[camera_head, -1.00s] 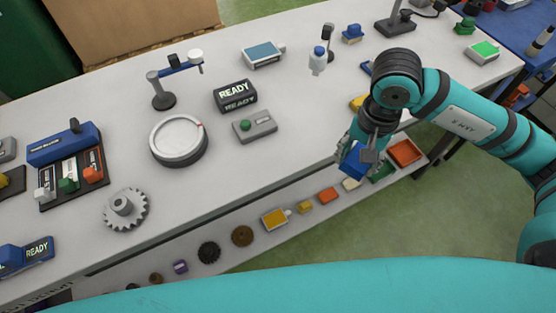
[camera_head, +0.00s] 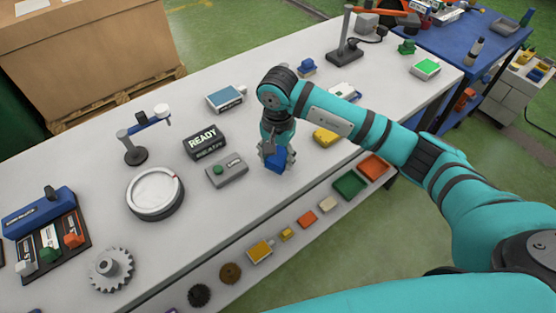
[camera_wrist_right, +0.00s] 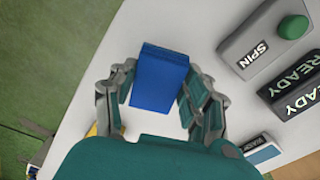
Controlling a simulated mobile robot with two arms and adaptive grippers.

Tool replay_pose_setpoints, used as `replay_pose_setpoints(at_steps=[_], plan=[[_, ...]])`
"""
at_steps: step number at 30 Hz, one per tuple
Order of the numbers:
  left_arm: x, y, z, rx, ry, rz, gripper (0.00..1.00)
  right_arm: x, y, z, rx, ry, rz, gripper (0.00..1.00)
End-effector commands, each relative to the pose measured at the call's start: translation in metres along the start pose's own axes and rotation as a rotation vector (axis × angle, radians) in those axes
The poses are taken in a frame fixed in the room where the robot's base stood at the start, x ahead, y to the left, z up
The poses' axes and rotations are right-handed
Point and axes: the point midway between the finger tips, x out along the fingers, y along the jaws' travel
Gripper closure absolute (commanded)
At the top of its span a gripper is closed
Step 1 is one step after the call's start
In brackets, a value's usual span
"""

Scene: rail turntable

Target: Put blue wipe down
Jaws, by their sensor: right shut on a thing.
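The blue wipe (camera_head: 275,163) is a small dark blue block at the tips of my right gripper (camera_head: 276,155), by the front edge of the white bench. In the right wrist view the blue wipe (camera_wrist_right: 159,78) sits between the two fingers of the right gripper (camera_wrist_right: 160,90), which is shut on it. The wipe is over the bench top (camera_head: 305,170); I cannot tell whether it touches the surface. My left gripper is not in view.
A grey box with a green button (camera_head: 226,171) is just left of the gripper, with the READY sign (camera_head: 204,142) behind it. A round white turntable (camera_head: 154,193) stands further left. A yellow item (camera_head: 325,136) lies to the right. A lower shelf (camera_head: 213,281) holds several small parts.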

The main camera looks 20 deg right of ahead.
Motion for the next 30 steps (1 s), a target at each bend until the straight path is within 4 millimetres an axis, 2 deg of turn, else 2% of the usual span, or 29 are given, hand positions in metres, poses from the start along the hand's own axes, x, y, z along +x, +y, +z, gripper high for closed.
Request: replay_pose_setpoints(at_steps=[3, 6, 19, 20, 21, 24, 30], plan=[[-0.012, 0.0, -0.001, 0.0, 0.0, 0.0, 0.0, 0.016, 0.002, 0.003, 0.0, -0.007, 0.007, 0.78], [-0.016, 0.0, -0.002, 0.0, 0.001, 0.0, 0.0, 0.027, 0.002, 0.002, 0.0, -0.005, 0.005, 0.78], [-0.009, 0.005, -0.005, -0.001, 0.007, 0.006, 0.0, 0.036, 0.002, 0.001, -0.001, -0.001, 0.002, 0.78], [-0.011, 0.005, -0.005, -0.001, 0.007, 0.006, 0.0, 0.034, 0.002, 0.001, -0.001, -0.002, 0.002, 0.48], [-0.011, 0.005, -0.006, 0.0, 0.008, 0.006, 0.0, 0.034, 0.002, 0.001, -0.001, -0.002, 0.002, 0.43], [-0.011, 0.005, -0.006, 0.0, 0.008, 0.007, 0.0, 0.034, 0.002, 0.001, -0.001, -0.002, 0.002, 0.3], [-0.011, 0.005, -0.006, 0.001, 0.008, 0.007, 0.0, 0.034, 0.002, 0.001, -0.001, -0.002, 0.002, 0.29]])
